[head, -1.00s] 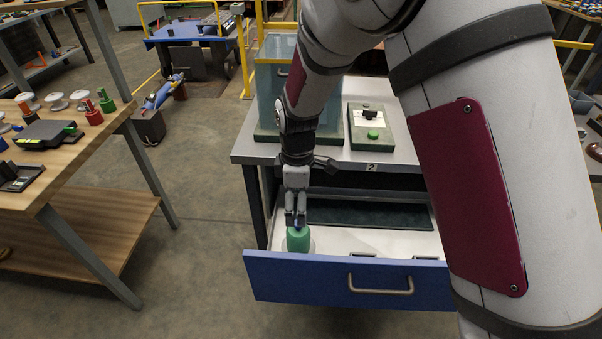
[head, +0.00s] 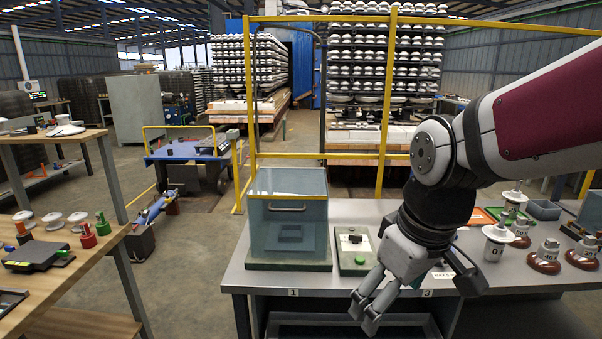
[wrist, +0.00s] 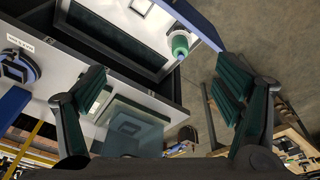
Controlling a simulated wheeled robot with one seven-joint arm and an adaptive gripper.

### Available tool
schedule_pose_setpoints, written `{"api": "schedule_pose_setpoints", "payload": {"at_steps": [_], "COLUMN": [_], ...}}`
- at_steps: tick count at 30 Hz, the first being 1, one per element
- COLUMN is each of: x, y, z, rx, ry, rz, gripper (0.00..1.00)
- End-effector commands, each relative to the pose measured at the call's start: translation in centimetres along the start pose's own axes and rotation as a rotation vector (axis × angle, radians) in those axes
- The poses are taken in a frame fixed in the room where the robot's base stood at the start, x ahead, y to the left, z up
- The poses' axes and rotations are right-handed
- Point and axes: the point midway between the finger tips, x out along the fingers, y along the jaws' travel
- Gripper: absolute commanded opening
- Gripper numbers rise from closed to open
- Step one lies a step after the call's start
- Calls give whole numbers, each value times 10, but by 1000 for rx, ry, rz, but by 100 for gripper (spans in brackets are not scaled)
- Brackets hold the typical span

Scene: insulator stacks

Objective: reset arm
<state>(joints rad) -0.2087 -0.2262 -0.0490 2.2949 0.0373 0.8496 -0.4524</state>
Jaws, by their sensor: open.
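My gripper (head: 366,303) is open and empty, raised in front of the grey workbench (head: 237,276) in the head view. In the wrist view its two fingers (wrist: 165,100) are spread wide apart with nothing between them. A green cylindrical piece (wrist: 180,44) stands on a round white base in the open drawer (wrist: 213,22) with the blue front, apart from the fingers. In the head view the green piece is out of sight below the frame, and only part of the drawer's inside shows.
A clear box (head: 288,215) and a green-buttoned device (head: 355,249) stand on the bench. To the right are several brown-based insulators (head: 546,253) and a grey tray (head: 543,210). A wooden table (head: 80,255) stands at left, with open floor between. Yellow rails (head: 388,100) rise behind the bench.

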Motion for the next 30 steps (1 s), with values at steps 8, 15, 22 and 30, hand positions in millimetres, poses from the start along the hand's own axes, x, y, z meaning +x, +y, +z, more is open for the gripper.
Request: {"api": "schedule_pose_setpoints", "payload": {"at_steps": [8, 15, 22, 30], "x": [-69, -88, -89, -89], "y": [-11, -23, -26, -25], "z": [87, 132, 140, 139], "rx": [347, 539, 579, 576], "ry": [77, 118, 123, 123], "rz": [74, 116, 122, 122], "gripper": [84, 84, 84, 84]}}
